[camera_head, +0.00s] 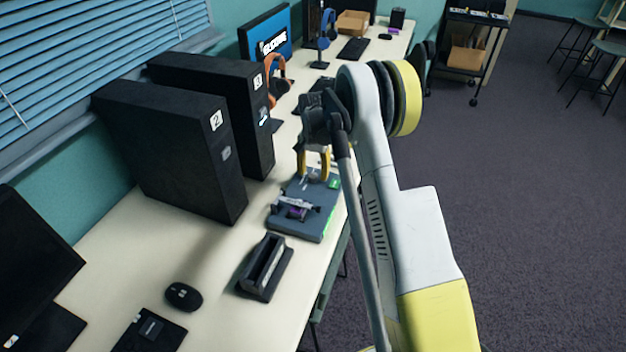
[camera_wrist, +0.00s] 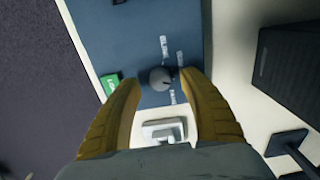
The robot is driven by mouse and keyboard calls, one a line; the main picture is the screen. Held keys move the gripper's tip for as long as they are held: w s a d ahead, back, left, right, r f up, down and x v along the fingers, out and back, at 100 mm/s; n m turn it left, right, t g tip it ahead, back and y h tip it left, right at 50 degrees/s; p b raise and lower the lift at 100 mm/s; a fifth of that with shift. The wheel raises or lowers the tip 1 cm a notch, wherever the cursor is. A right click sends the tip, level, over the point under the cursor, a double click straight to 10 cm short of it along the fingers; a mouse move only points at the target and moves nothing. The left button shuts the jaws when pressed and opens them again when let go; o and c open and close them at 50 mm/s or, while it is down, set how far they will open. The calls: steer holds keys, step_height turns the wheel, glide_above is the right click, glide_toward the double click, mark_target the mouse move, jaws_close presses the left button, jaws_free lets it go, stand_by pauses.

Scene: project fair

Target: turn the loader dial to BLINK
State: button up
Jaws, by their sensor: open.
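The loader (camera_head: 312,228) is a flat slate-blue box near the table's right edge; its blue face also fills the middle of the wrist view (camera_wrist: 150,25). The loader dial (camera_wrist: 160,79) is a small round grey knob with a dark mark at its right side. My gripper (camera_head: 314,165) is over the loader's far end. In the wrist view its yellow fingers (camera_wrist: 160,84) are spread on either side of the dial, with visible gaps. Contact with the face cannot be told.
A green label (camera_wrist: 110,84) is beside the left finger. A small device with purple parts (camera_head: 295,208) sits on the loader. Black towers (camera_head: 180,150) stand left, an orange headset (camera_head: 275,80) behind, and a dark holder (camera_head: 265,268) in front. Bare tabletop lies around the mouse (camera_head: 183,296).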

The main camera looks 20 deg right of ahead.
steer(key=shift+f, duration=0.7)
jaws_close()
